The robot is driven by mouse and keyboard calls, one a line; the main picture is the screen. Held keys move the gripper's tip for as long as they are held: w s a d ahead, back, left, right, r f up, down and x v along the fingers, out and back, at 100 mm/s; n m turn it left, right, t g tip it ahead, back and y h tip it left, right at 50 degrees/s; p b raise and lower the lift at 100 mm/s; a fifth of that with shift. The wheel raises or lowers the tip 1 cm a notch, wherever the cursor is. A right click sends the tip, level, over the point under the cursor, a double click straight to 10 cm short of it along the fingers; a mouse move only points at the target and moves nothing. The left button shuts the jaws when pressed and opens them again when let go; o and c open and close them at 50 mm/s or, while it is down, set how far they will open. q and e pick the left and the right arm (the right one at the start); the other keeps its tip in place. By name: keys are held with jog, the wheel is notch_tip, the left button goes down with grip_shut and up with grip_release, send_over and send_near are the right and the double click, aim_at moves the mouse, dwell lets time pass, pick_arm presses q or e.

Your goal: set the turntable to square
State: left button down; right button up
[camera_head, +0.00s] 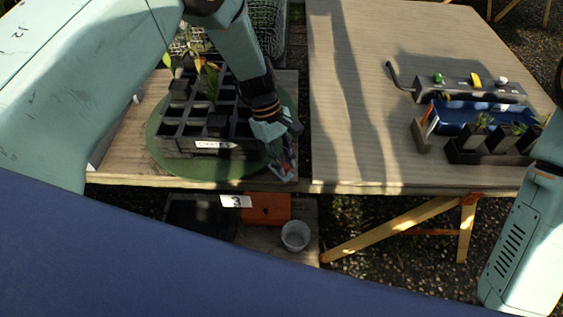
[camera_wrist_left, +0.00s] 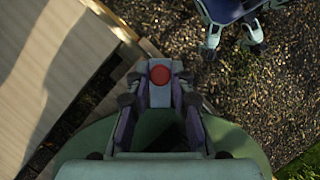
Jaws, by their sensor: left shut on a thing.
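The green round turntable (camera_head: 165,164) lies on the left bench and also shows in the left wrist view (camera_wrist_left: 240,142). A black divided crate (camera_head: 180,148) with a white label sits on it, its labelled side facing me and looking nearly parallel to the bench's front edge. My left gripper (camera_head: 284,166) is at the turntable's right front rim. The knob is mostly hidden in the head view. My right gripper is out of view; only part of that arm shows at right.
The crate holds dark pots and a leafy plant (camera_head: 211,82). The right bench (camera_head: 350,100) carries a button box (camera_head: 470,88), a blue tray (camera_head: 455,113) and a black rack (camera_head: 475,155) of potted seedlings. A pale cup (camera_head: 295,236) and an orange box (camera_head: 262,207) stand below the left bench.

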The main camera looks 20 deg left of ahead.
pick_arm(q)
jog(key=shift+w+r, duration=0.25)
jog(key=shift+w, duration=0.2)
jog(key=c, duration=1.3)
grip_release()
jog(key=shift+d, duration=0.1)
jog(key=shift+o, duration=0.6)
jog(key=shift+f, duration=0.1)
jog(key=shift+s, duration=0.15)
jog(key=v, duration=1.2)
jog(key=shift+s, duration=0.1)
